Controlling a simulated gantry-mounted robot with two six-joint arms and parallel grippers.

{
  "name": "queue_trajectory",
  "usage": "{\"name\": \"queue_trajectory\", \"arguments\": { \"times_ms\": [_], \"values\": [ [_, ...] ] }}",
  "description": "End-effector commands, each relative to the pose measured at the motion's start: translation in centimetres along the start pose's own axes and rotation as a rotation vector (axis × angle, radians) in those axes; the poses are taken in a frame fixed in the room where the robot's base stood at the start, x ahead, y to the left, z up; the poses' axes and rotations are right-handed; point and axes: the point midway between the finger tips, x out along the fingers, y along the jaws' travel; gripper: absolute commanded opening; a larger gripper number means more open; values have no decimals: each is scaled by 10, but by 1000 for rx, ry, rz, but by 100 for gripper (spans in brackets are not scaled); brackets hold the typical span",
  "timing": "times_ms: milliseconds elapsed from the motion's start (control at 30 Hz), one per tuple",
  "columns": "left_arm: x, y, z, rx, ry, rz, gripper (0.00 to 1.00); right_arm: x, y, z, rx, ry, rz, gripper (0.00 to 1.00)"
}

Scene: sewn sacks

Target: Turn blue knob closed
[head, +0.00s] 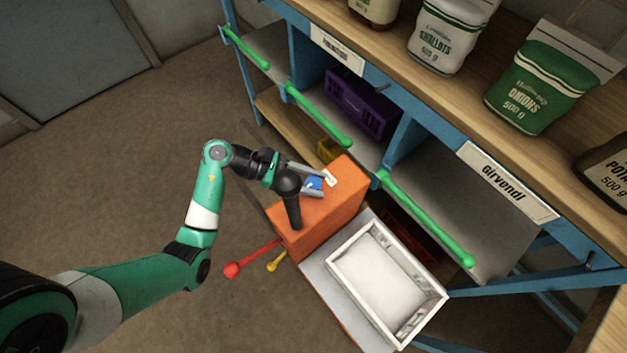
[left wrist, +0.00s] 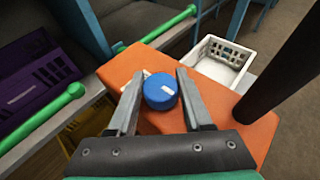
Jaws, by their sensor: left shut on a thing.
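The round blue knob (left wrist: 160,90) sits on top of the orange box (left wrist: 240,112). A white mark on its face runs roughly sideways in the left wrist view. In the head view the knob (head: 314,183) shows partly between the fingers of my left gripper (head: 322,180). My left gripper (left wrist: 160,76) straddles the knob with one finger on each side and is shut on it. A white label lies on the box beside the knob, partly hidden by a finger. My right gripper is in neither view.
A white crate (head: 342,258) stands beside the orange box (head: 322,222). Red (head: 232,270) and yellow (head: 272,266) levers stick out from the box. Shelving with green rails (head: 318,115) and a purple crate (head: 362,103) rises behind. Floor at left is clear.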

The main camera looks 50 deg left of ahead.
Motion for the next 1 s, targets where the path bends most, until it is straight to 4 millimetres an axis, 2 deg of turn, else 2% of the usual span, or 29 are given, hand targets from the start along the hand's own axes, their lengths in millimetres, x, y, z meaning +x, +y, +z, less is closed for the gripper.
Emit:
{"name": "queue_trajectory", "arguments": {
  "times_ms": [167, 200, 333, 367, 633, 733, 867, 1000],
  "values": [
    [0, 0, -2, -2, 5, 1, 0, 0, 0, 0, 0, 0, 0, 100],
    [0, 0, -2, -3, 5, 2, 54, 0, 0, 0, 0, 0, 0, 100],
    [0, 0, -2, -3, 4, 2, 77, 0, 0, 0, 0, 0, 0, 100],
    [0, 0, -1, -3, 4, 2, 80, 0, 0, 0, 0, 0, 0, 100],
    [0, 0, -1, -2, 3, 3, 80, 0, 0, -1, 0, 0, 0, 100],
    [-8, 1, 1, -3, 2, 5, 80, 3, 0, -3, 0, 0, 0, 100],
    [-31, 1, 2, -4, 3, 8, 80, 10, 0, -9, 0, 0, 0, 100],
    [-66, 1, 3, -4, 3, 10, 80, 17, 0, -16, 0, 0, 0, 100]
  ]
}}
